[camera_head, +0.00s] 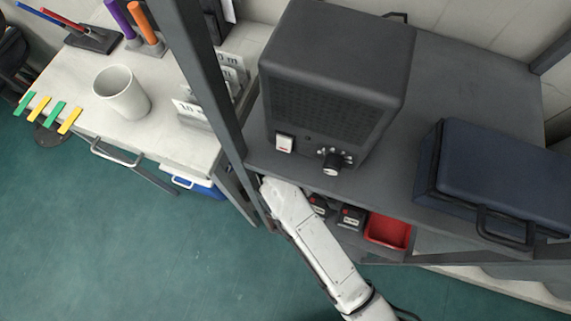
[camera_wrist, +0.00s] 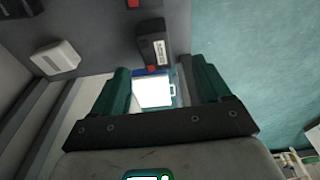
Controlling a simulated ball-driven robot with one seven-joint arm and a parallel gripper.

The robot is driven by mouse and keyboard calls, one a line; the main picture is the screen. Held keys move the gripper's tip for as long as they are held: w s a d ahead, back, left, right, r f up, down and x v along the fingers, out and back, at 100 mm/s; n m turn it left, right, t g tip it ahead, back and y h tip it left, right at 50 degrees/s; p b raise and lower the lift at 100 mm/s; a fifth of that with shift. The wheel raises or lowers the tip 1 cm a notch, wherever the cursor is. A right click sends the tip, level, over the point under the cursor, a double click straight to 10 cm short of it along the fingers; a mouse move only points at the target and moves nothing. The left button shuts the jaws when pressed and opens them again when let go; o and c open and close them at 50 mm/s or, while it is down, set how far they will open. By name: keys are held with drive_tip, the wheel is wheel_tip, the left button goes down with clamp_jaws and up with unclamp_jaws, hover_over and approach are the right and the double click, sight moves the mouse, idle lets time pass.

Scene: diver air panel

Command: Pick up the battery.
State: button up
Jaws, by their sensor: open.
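Two dark battery-like blocks with red parts sit on the lower shelf in the head view, one on the left (camera_head: 318,205) and one on the right (camera_head: 351,217). I cannot tell which is the task's battery. In the wrist view, a black block with a pale label and a red end (camera_wrist: 154,50) lies on the grey shelf, just beyond and between my fingertips. My gripper (camera_wrist: 162,78) is open, with green fingers apart and nothing held between them. In the head view its jaws are hidden by the rack post and upper shelf.
A red bin (camera_head: 388,231) stands right of the blocks. The upper shelf (camera_head: 440,85) overhangs them, carrying a black speaker-like box (camera_head: 325,100) and a blue case (camera_head: 495,175). A rack post (camera_head: 205,75) stands beside my arm. A blue-and-white cooler (camera_head: 197,184) is below.

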drive_tip(key=shift+w+f, duration=0.1)
drive_tip(key=shift+f, duration=0.35)
drive_tip(key=f, duration=0.2)
drive_tip(key=f+b, duration=0.1)
drive_tip(key=f, duration=0.1)
drive_tip(key=w+a+f, duration=0.1)
drive_tip(key=f, duration=0.1)
drive_tip(key=shift+f+b, duration=0.25)
drive_tip(key=shift+b, duration=0.05)
drive_tip(key=shift+s, duration=0.1)
drive_tip(key=shift+r, duration=0.1)
drive_tip(key=c, duration=1.3)
